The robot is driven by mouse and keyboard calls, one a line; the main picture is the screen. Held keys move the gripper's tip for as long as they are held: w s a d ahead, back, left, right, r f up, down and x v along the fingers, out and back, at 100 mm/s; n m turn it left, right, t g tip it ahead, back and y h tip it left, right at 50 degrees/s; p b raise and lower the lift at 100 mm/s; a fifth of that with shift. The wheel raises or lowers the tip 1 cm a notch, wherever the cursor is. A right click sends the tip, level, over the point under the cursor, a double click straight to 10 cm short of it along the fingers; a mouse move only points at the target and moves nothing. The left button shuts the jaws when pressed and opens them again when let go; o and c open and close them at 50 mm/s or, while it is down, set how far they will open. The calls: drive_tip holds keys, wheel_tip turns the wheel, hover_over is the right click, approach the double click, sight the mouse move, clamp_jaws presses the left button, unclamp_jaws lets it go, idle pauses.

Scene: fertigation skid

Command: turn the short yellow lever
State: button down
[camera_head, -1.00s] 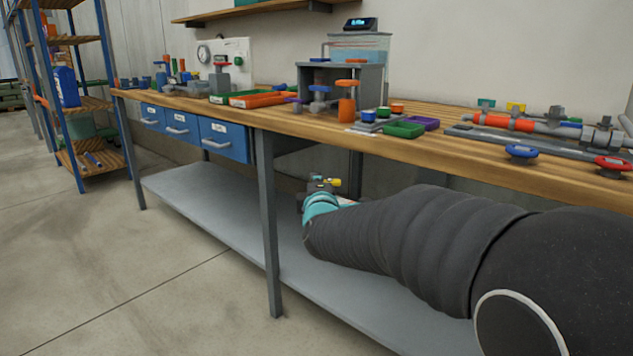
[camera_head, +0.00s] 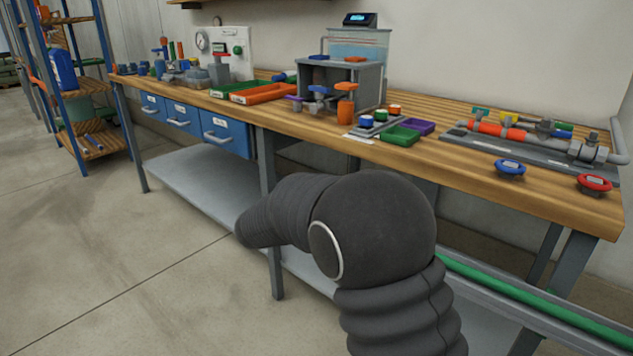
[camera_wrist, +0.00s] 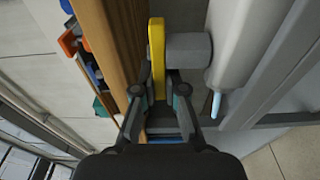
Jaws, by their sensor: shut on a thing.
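In the wrist view a yellow lever (camera_wrist: 157,52) stands between the two fingers of my gripper (camera_wrist: 160,90). My gripper is shut on its lower part. The lever's upper part shows clear of the fingers, beside a grey cylindrical stub (camera_wrist: 188,50) that joins a thicker light-grey body. In the head view my arm hides my gripper and the lever it holds.
The wooden bench (camera_head: 455,165) crosses the head view. A blue knob (camera_head: 510,167) and a red knob (camera_head: 594,182) are near its right front edge. A green bin (camera_head: 400,137) sits mid-bench. In the wrist view a wooden strip (camera_wrist: 127,40) runs close left of the lever. Floor is clear at left.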

drive_tip(key=shift+w+f+m+g+h, duration=0.1)
drive_tip(key=shift+w+m+g+h, duration=0.05)
drive_tip(key=shift+m+g+h, duration=0.55)
drive_tip(key=shift+d+h, duration=0.1)
drive_tip(key=shift+h, duration=0.3)
drive_tip(key=c, duration=1.2)
unclamp_jaws()
drive_tip(key=v, duration=1.2)
drive_tip(key=shift+m, duration=0.3)
